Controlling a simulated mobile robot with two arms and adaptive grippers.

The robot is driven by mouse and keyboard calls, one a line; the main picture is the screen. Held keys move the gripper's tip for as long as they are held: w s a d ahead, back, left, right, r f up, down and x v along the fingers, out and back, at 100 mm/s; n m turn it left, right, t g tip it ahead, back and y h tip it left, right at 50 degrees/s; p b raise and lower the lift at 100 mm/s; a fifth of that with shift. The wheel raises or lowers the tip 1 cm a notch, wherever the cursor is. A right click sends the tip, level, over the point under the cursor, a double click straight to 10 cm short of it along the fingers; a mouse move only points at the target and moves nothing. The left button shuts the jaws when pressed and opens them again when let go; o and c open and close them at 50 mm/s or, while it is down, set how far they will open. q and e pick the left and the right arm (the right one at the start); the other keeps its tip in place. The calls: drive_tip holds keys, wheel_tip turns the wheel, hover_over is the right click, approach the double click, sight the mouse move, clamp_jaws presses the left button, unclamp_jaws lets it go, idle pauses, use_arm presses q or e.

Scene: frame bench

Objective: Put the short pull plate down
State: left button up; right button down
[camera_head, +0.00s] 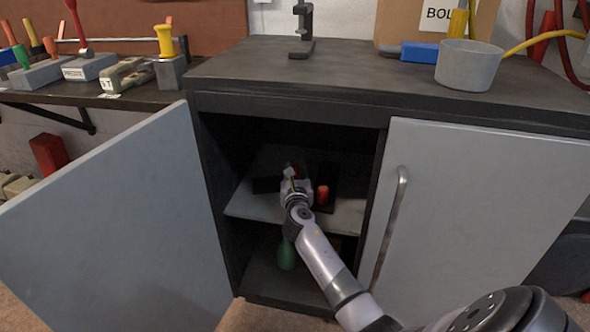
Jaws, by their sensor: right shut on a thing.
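My right gripper (291,175) reaches through the open doorway of the cabinet, at the upper shelf (255,205). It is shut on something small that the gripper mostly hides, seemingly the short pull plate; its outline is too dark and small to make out. A dark flat shape (266,185) shows just left of the gripper, and a red spot shows behind its fingers. I cannot tell whether the held piece touches the shelf. My left gripper is not in view.
A red cylinder (323,194) stands on the shelf right of the gripper. A green bottle-like thing (286,254) is on the cabinet floor. The left door (115,235) stands open; the right door (455,200) has a handle. A grey pot (468,66) sits on top.

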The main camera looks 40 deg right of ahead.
drive_tip(key=shift+r, duration=0.1)
drive_tip(key=c, duration=1.3)
unclamp_jaws()
